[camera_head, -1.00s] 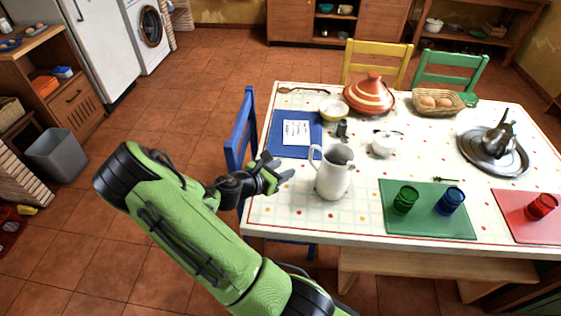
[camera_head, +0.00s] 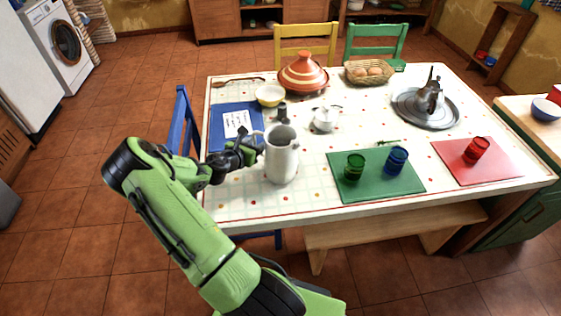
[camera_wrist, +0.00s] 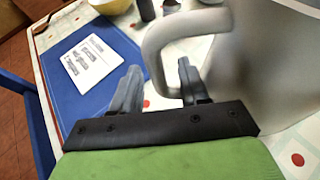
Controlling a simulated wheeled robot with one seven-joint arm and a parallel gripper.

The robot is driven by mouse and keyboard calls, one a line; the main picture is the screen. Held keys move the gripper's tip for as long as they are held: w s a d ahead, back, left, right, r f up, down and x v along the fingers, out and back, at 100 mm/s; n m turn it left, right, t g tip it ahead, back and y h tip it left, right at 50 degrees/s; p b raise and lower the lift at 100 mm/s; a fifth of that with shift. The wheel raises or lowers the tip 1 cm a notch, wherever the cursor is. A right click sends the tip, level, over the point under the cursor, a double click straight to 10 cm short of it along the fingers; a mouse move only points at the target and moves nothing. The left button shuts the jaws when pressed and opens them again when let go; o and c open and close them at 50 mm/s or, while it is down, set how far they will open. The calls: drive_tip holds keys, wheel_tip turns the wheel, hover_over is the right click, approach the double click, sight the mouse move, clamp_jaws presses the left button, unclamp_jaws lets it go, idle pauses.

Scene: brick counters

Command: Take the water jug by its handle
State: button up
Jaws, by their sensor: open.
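The white water jug (camera_head: 282,158) stands upright on the table near its front left side. Its handle (camera_wrist: 155,50) points left, toward my gripper. My gripper (camera_head: 252,147) is at the handle in the head view. In the wrist view my gripper (camera_wrist: 158,85) is open, with one finger on each side of the handle's lower part. I cannot tell whether either finger touches it. The jug body (camera_wrist: 265,70) fills the right of the wrist view, close beside the right finger.
A blue mat (camera_head: 228,122) with a paper lies left of the jug. A white sugar pot (camera_head: 325,119) and a green mat (camera_head: 375,184) with two glasses lie to its right. A tagine (camera_head: 303,74) stands behind. A blue chair (camera_head: 183,120) is at the left edge.

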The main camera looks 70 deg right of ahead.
drive_tip(key=shift+a+r, duration=0.1)
drive_tip(key=shift+c, duration=0.4)
clamp_jaws()
idle(0.8)
drive_tip(key=shift+r, duration=0.15)
